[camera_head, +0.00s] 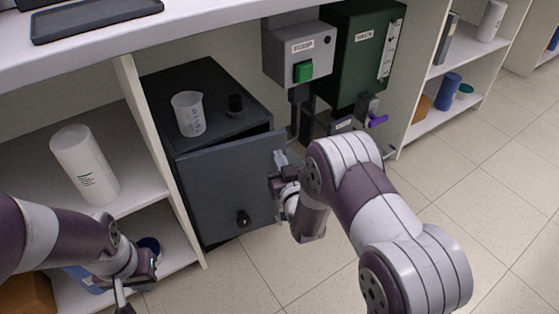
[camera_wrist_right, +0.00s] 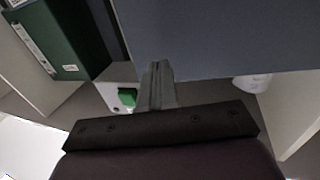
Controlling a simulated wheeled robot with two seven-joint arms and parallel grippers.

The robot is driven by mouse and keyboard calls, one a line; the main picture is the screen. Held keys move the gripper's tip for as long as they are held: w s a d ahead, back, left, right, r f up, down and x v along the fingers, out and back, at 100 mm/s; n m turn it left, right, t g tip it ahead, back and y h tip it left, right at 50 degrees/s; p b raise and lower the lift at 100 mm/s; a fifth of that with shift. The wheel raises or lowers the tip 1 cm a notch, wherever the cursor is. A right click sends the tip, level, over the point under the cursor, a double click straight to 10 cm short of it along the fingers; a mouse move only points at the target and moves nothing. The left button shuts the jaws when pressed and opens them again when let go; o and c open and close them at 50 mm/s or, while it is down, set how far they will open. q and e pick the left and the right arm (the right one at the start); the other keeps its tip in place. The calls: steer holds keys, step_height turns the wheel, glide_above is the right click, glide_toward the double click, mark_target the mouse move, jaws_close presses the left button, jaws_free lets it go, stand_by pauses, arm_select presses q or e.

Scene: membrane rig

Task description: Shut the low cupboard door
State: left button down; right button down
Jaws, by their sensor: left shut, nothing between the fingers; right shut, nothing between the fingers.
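The low cupboard (camera_head: 205,80) is a dark grey box under the counter. Its door (camera_head: 225,185) stands ajar, its right edge swung out from the body, with a black knob low on its face. My right gripper (camera_head: 281,158) is shut and empty at the door's right edge; whether it touches cannot be told. In the right wrist view the shut fingers (camera_wrist_right: 158,70) are by the grey door panel (camera_wrist_right: 220,35). My left gripper (camera_head: 122,300) is at the lower left, shut and empty, away from the door.
A beaker (camera_head: 189,113) and a black knob stand on the cupboard top. A grey box with a green button (camera_head: 303,71) and a dark green box (camera_head: 365,50) hang to the right. A white bottle (camera_head: 85,163) stands on the left shelf. The tiled floor at right is clear.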

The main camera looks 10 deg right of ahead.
mark_target(275, 145)
steer(key=w+y, duration=0.1)
steer(key=w, duration=0.1)
steer(key=w+n+y, duration=0.1)
steer(key=w, duration=0.1)
steer(key=w+n+y+b, duration=0.1)
steer(key=w, duration=0.1)
steer(key=shift+w+a+f+g+y, duration=0.15)
steer(key=shift+w+a+g+y, duration=0.15)
steer(key=shift+w+y, duration=0.1)
steer(key=shift+w, duration=0.3)
steer(key=shift+r, duration=0.4)
